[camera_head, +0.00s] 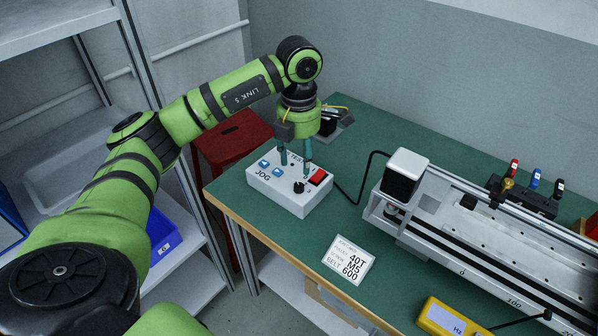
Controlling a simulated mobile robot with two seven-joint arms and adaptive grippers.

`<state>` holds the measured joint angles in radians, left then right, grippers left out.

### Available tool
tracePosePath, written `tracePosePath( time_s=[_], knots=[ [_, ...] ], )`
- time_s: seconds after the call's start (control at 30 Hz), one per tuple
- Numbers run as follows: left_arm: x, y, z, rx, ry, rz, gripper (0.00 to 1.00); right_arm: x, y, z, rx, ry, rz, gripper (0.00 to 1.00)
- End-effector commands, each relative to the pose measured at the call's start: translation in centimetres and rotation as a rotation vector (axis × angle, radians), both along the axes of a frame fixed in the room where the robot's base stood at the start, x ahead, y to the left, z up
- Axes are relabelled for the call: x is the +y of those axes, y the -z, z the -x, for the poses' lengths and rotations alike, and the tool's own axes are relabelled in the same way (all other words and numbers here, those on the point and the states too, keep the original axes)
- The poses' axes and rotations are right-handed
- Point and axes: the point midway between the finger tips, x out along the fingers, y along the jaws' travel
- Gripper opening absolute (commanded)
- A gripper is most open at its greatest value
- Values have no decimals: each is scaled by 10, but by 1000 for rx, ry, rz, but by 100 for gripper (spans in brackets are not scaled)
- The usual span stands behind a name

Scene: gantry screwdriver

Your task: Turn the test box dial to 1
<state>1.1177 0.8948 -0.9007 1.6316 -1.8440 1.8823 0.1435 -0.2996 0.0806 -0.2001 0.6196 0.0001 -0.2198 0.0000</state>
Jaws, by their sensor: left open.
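The test box (303,204) is a white box on the green table, with two blue buttons, the label JOG, a red part (319,177) and a black dial (298,187) on its top. The number that the dial points at is too small to read. My left gripper (295,168) hangs over the back part of the box, pointing down, with its two teal fingers apart and nothing seen between them. Its fingertips are close behind the dial; I cannot tell whether they touch the box. My right gripper is not in view.
A linear gantry (450,220) with a motor takes up the table's right side. A label card (348,260) and a yellow meter (446,318) lie nearer the front. Screwdrivers (532,180) stand in a black rack. A red stool (232,138) and grey shelves (70,120) are at left.

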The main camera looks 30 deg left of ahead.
Motion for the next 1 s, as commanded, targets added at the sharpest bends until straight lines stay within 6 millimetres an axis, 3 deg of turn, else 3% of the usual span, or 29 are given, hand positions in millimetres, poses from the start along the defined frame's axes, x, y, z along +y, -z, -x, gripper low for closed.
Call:
tracePosePath(
  time_s=[0.1,0.3,1.0],
  knots=[
    [0,-22,-1,-3,0,1,48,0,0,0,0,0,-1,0],
    [0,-38,0,0,0,1,48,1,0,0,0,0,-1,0],
    [0,-40,0,1,0,0,48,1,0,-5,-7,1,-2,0]
  ],
)
